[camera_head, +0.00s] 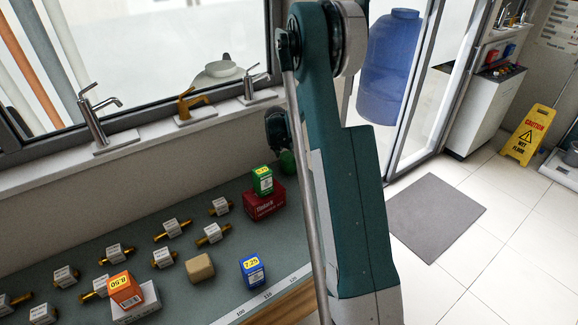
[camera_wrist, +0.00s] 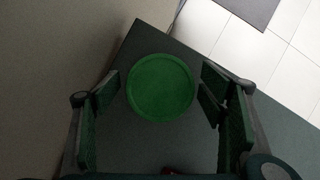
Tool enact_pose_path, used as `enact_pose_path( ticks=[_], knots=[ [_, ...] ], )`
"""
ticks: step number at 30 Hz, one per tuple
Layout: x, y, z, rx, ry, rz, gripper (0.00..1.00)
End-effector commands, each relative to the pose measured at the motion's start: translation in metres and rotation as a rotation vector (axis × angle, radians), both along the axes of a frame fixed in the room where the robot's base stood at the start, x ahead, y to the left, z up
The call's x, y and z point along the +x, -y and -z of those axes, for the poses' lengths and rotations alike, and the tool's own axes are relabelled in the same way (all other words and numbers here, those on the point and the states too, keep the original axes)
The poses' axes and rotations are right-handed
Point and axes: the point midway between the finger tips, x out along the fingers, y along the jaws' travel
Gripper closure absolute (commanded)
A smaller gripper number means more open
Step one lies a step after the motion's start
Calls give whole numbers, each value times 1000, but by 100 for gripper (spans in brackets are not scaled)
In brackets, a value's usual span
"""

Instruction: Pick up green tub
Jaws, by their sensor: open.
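The green tub (camera_wrist: 160,87) shows in the wrist view as a round green lid seen from above, on the dark counter near its corner. My gripper (camera_wrist: 158,97) is open, with one finger pad left of the tub and the other right of it; gaps show on both sides. How far the fingers are above the tub is hard to tell. In the head view a small part of the green tub (camera_head: 287,162) shows beside my arm, which hides the rest of it.
A green box (camera_head: 262,181) sits on a red box (camera_head: 264,203) close to the tub. A blue box (camera_head: 252,271), an orange box (camera_head: 125,289) and several brass fittings lie farther along the counter. The wall and window sill with taps (camera_head: 97,118) rise behind.

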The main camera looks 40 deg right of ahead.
Motion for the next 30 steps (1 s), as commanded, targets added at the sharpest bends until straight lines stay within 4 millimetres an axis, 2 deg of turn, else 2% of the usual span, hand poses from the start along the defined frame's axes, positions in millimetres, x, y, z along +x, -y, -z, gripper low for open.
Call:
enact_pose_path(
  ticks=[12,19,30],
  knots=[
    [0,0,0,0,0,0,30],
    [0,0,0,0,0,0,60],
    [0,0,-1,0,0,0,60]
  ],
)
